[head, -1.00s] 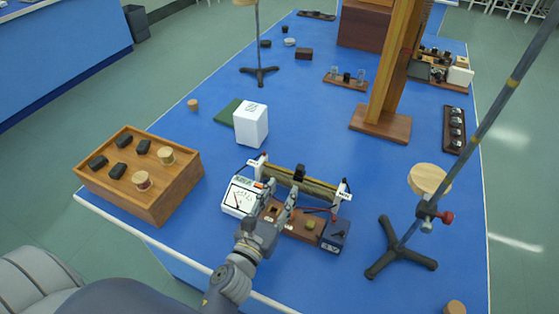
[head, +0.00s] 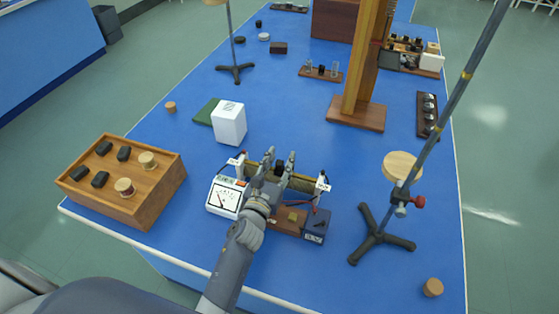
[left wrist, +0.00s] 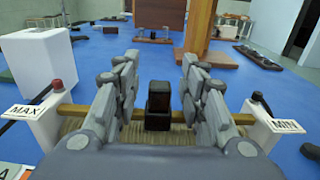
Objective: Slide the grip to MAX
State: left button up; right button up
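The black grip (head: 279,167) sits near the middle of the rheostat's rod, above its wound coil (head: 303,183). It also shows in the left wrist view (left wrist: 158,105). There the MAX label (left wrist: 25,111) is on the left white end post and the MIN label (left wrist: 286,126) on the right one. My left gripper (head: 280,156) is over the rheostat. In the left wrist view, its fingers (left wrist: 159,65) stand open on both sides of the grip, with visible gaps to it. My right gripper is not in view.
A meter (head: 225,197) and a dark battery box (head: 316,225) stand close in front of the rheostat. A white box (head: 229,124) is behind it to the left. A wooden tray (head: 150,200) is at the left, a tripod stand (head: 380,239) at the right.

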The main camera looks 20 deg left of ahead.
pick_arm(q)
jog(key=shift+c, duration=0.3)
grip_shut()
jog(key=shift+a, duration=2.5)
jog(key=shift+d, duration=0.2)
jog(key=shift+o, duration=0.3)
grip_release()
jog(key=s, duration=1.2)
jog(key=shift+a, duration=0.25)
